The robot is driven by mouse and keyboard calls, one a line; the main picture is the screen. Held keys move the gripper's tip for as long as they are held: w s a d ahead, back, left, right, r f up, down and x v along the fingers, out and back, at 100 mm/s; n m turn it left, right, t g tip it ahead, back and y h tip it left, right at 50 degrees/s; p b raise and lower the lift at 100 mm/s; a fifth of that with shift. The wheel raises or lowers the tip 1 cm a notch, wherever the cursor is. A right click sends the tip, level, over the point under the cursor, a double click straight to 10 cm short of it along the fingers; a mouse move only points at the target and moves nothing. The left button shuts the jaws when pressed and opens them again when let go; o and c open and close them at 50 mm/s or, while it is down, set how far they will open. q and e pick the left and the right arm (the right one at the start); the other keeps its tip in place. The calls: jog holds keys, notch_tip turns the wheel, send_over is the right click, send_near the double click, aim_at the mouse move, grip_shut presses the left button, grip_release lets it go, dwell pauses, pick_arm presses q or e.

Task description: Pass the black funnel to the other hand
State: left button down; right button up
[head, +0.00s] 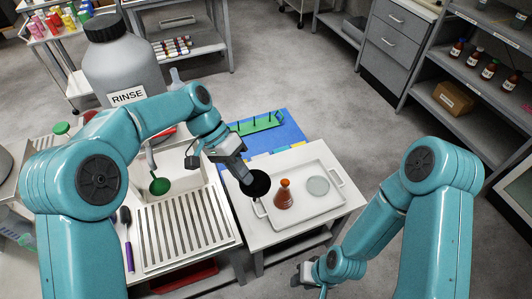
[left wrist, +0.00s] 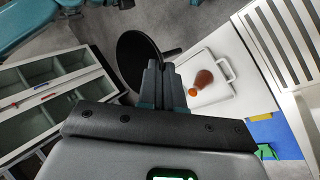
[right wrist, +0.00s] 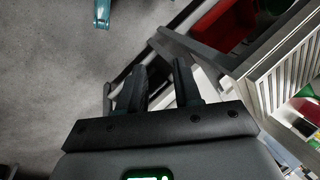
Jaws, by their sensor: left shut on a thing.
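The black funnel (head: 258,184) is held in the air by my left gripper (head: 244,179), beside the left edge of the white tray as seen in the head view. In the left wrist view the funnel's round cone (left wrist: 135,58) shows just beyond the closed fingers (left wrist: 160,84), and its stem points right. My right gripper (head: 306,277) is low at the bottom of the head view, apart from the funnel. In the right wrist view its fingers (right wrist: 158,88) are spread with nothing between them.
A white tray (head: 326,205) on the small table bears an orange-brown flask (head: 284,195) and a glass dish (head: 317,186). A sink with a drainboard (head: 186,228) stands at left, a RINSE bottle (head: 122,70) behind it. Shelves (head: 470,90) stand at right. Open floor lies behind the table.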

jog(key=w+r, duration=0.3)
jog(key=w, duration=0.5)
jog(key=n+g+y, duration=0.2)
jog(key=n+y, duration=0.1)
jog(key=n, duration=0.1)
send_near(269, 179)
jog(key=x, duration=0.9)
jog(key=shift+a+r, duration=0.15)
jog(key=shift+a, duration=0.15)
grip_shut()
pick_arm(q)
jog(key=c, duration=1.2)
grip_release()
